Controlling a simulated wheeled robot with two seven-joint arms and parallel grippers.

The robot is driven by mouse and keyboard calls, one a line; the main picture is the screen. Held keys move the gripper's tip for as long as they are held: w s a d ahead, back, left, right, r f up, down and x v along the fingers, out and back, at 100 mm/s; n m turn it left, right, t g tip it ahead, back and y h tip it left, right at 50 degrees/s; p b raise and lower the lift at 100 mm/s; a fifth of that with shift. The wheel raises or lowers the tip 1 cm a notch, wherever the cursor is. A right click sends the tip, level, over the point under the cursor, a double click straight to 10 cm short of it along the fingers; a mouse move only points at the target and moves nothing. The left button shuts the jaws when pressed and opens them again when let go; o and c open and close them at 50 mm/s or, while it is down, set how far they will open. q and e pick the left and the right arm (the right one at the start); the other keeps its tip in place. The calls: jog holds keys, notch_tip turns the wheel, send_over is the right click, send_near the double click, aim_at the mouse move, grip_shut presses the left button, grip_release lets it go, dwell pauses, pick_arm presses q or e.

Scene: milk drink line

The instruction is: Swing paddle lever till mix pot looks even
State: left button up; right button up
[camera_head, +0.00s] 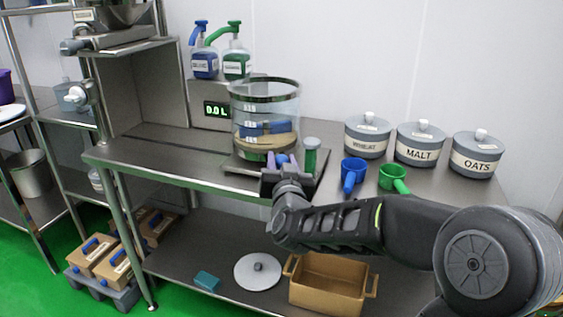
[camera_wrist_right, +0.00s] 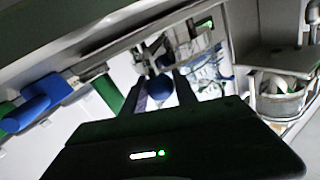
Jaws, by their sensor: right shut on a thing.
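The mix pot (camera_head: 265,98) is a clear marked cylinder on the steel bench. Inside it, a blue band lies above a tan band, so the contents look uneven. My right gripper (camera_head: 280,163) is at the pot's lower front. It is shut on a blue round knob (camera_wrist_right: 160,88), seen between the fingers in the right wrist view; I take it as the paddle lever's knob. The rest of the lever is hidden behind my gripper in the head view. My left gripper is not in view.
Blue (camera_head: 353,172) and green (camera_head: 394,178) scoops lie farther right, before the lidded wheat (camera_head: 367,138), malt (camera_head: 421,145) and oats (camera_head: 476,155) pots. Pump bottles (camera_head: 205,62) stand behind, above a green-lit display (camera_head: 217,108).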

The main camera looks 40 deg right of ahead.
grip_shut()
dwell(0.6)
